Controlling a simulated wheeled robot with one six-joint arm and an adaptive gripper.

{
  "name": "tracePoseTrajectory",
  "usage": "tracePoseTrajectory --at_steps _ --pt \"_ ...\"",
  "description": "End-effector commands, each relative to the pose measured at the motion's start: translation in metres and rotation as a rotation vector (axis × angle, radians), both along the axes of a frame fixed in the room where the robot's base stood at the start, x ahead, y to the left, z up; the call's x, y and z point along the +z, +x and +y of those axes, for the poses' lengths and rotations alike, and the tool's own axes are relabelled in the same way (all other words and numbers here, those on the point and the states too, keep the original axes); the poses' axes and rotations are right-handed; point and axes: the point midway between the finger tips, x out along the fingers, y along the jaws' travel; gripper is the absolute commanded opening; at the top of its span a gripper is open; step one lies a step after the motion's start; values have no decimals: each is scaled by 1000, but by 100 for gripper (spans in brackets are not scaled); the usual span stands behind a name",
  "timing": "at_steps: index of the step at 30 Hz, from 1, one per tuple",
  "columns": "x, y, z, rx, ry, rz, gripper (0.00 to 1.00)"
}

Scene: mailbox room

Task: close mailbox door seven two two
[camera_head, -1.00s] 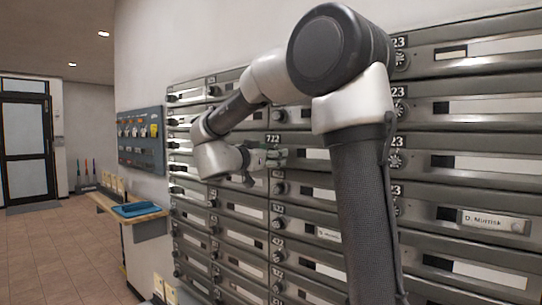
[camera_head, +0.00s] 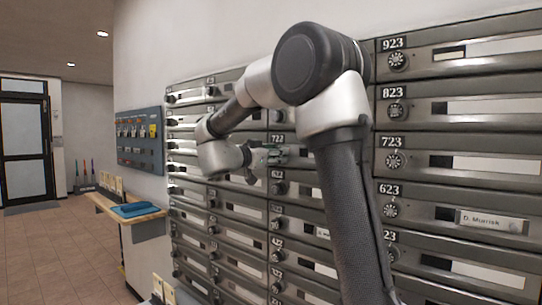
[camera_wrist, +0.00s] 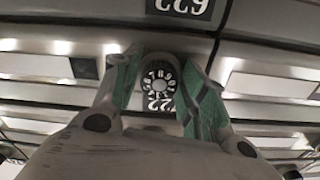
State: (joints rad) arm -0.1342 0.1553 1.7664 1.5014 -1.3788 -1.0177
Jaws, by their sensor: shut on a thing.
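Mailbox door 722 is in the middle column of the grey mailbox wall, with its number plate (camera_head: 277,139) just above my gripper in the head view. My gripper (camera_head: 262,158) is at the left end of this door. In the wrist view, which is upside down, the green fingertips of my gripper (camera_wrist: 160,88) stand on both sides of the round dial (camera_wrist: 158,78) and are shut on it. My arm hides part of the door's right side, and I cannot tell whether the door is flush.
The 622 plate (camera_wrist: 182,6) is on the neighbouring door below. The 723 door (camera_head: 462,155) and others fill the right column. A shelf with a blue tray (camera_head: 137,210) and a key panel (camera_head: 140,141) are left of the mailboxes.

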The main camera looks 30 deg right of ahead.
Motion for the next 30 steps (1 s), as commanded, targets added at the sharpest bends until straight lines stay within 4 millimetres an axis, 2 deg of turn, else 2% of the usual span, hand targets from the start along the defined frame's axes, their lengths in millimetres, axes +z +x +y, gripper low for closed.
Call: tracePoseTrajectory --at_steps 8,9,12,23,26,30 --pt "1 1 -3 -6 -4 -1 0" --pt "1 1 -3 -6 -4 -1 48" --pt "1 1 -3 -6 -3 -1 64" --pt "1 1 -1 -5 -2 -1 64" --pt "1 -1 8 -3 -2 -1 64" --pt "0 -10 34 0 -1 0 64"
